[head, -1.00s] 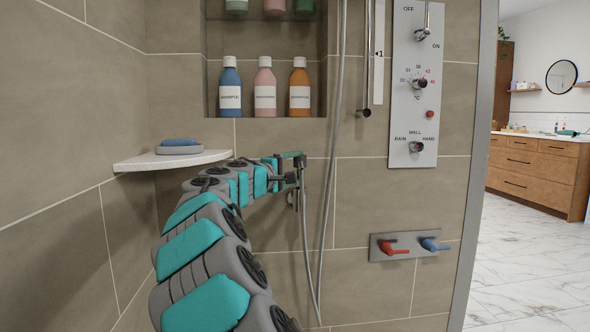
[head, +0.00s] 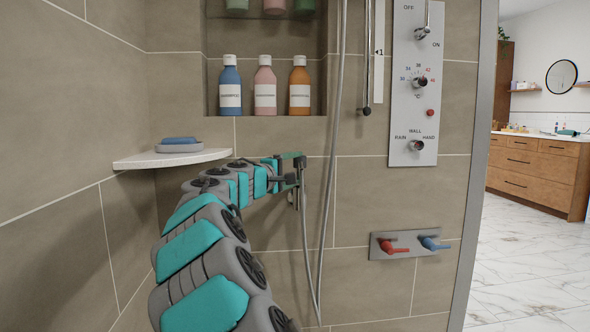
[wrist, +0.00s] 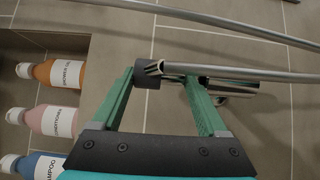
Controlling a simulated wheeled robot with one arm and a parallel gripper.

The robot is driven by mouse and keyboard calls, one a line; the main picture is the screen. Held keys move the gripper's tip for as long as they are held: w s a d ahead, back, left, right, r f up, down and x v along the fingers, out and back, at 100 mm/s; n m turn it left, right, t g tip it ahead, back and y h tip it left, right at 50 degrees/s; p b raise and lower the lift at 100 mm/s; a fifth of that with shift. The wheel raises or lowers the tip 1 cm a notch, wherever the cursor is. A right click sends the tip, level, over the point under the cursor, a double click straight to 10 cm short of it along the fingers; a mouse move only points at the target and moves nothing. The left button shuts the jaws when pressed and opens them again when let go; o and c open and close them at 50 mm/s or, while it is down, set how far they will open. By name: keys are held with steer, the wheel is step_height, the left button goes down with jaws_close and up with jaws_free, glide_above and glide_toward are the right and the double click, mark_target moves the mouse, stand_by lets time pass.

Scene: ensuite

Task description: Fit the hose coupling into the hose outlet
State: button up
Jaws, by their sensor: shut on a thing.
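My gripper (head: 294,168) is in front of the tiled shower wall, at the end of my outstretched arm. In the wrist view its two green fingers (wrist: 165,76) are shut on the dark hose coupling (wrist: 147,75), with the grey hose (wrist: 270,75) running off to the right from it. In the head view the coupling (head: 300,162) shows at the fingertips and the hose hangs down below it. A chrome wall fitting, apparently the hose outlet (wrist: 238,88), lies behind the right finger, partly hidden. The coupling appears apart from it.
A corner shelf (head: 135,163) with a soap dish (head: 180,148) is left of my gripper. Bottles (head: 265,88) stand in the niche above. A control panel (head: 414,120) and a plate with red and blue levers (head: 410,252) are on the right. Another hose length (head: 335,150) hangs close by.

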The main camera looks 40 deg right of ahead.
steer(key=shift+f+b, duration=0.6)
steer(key=shift+f, duration=0.2)
steer(key=o, duration=1.3)
steer(key=shift+v, duration=3.95)
steer(key=shift+r, duration=0.2)
